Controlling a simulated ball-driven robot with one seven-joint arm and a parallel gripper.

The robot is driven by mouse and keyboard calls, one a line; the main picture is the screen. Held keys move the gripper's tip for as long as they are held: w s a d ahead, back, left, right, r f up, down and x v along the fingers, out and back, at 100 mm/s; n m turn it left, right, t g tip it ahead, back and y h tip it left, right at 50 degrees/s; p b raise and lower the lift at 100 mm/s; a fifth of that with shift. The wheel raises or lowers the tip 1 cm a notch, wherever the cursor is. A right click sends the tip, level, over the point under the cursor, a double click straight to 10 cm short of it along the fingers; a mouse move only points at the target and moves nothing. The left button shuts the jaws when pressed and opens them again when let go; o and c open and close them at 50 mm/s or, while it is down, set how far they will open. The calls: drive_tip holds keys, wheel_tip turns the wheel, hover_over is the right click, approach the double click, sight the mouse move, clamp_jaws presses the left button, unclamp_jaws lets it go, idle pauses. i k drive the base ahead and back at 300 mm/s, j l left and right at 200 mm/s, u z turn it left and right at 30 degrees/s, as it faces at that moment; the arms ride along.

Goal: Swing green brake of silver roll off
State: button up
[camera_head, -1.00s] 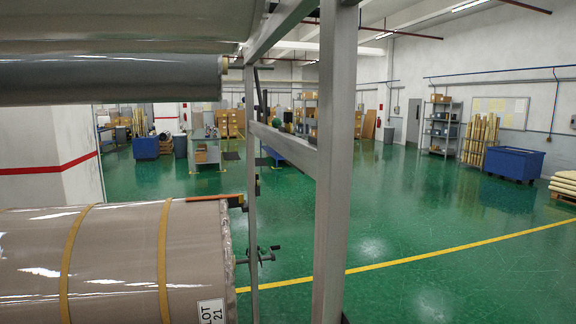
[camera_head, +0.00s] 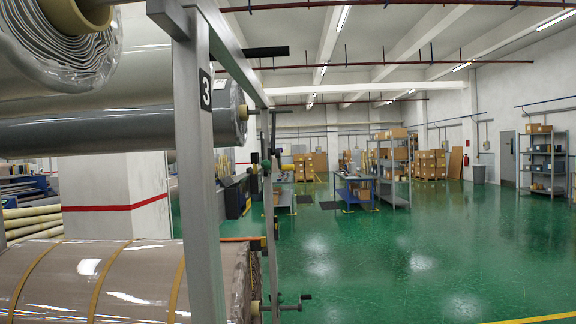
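My gripper is not in view. A rack with a grey post (camera_head: 200,170) and a "3" sign holds wrapped rolls at the left. A dark grey, silvery roll (camera_head: 120,135) lies at mid height, its end just right of the post. A paler grey roll (camera_head: 35,60) with a layered, plastic-wrapped end is above it. I cannot tell for sure which is the silver roll. A brown roll (camera_head: 70,280) with yellow straps lies at the bottom. A black handle (camera_head: 265,51) sticks out at the rack's top.
A crank (camera_head: 290,305) and an orange bar (camera_head: 240,240) stick out by the brown roll's end. The green floor (camera_head: 400,265) to the right is open. Shelves (camera_head: 545,160), a blue-framed workbench (camera_head: 352,188) and stacked boxes stand farther back.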

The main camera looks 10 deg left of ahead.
sight(265, 164)
drive_tip(key=i+l+u, duration=0.1)
drive_tip(key=i+l, duration=0.4)
drive_tip(key=i+l+u, duration=0.1)
drive_tip(key=i+l, duration=0.4)
drive_tip(key=i+l+u, duration=0.15)
drive_tip(key=i+l, duration=0.3)
drive_tip(key=l, duration=0.25)
drive_tip(key=i, duration=0.7)
drive_tip(key=i+l+u, duration=0.15)
drive_tip(key=i, duration=0.55)
